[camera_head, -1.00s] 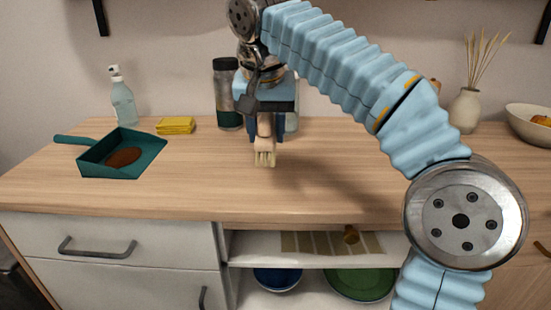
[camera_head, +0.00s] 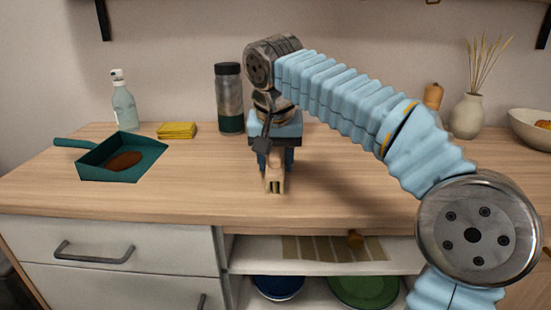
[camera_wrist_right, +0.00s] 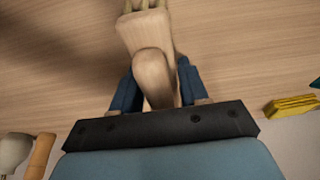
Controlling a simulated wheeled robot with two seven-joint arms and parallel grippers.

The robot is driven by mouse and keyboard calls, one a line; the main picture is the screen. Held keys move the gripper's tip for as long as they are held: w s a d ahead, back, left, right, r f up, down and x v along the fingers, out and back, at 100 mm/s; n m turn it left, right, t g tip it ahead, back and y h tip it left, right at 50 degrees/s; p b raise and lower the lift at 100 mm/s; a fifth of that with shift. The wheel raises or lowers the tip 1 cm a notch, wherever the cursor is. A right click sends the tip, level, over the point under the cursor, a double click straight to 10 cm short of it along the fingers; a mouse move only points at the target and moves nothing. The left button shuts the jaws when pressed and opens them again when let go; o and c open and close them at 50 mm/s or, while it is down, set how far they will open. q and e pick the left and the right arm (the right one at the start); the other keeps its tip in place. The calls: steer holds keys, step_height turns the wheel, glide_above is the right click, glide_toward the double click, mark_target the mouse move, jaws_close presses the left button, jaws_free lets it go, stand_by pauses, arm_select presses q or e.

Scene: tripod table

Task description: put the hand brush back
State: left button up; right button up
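The hand brush (camera_head: 274,180) has a pale wooden body and light bristles. My right gripper (camera_head: 275,160) is shut on its handle, over the middle of the wooden worktop. In the right wrist view the brush (camera_wrist_right: 146,40) sits between the dark blue fingers of the gripper (camera_wrist_right: 157,88), bristles at the top edge. I cannot tell whether the bristles touch the worktop. My left gripper is not in view.
A teal dustpan (camera_head: 98,168) with a brown heap in it lies on the worktop (camera_head: 200,190) at left. A spray bottle (camera_head: 124,108), yellow sponges (camera_head: 177,130) and a flask (camera_head: 229,100) stand behind. A vase (camera_head: 466,115) and bowl (camera_head: 532,128) are at right.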

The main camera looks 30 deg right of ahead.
steer(key=o, duration=0.3)
steer(key=shift+o, duration=0.2)
steer(key=shift+r, duration=0.15)
steer(key=shift+r, duration=0.35)
steer(key=p+v, duration=0.3)
steer(key=v, duration=0.8)
steer(key=shift+s+a+r+p, duration=0.1)
steer(key=shift+s+r+p, duration=0.05)
steer(key=shift+p, duration=0.15)
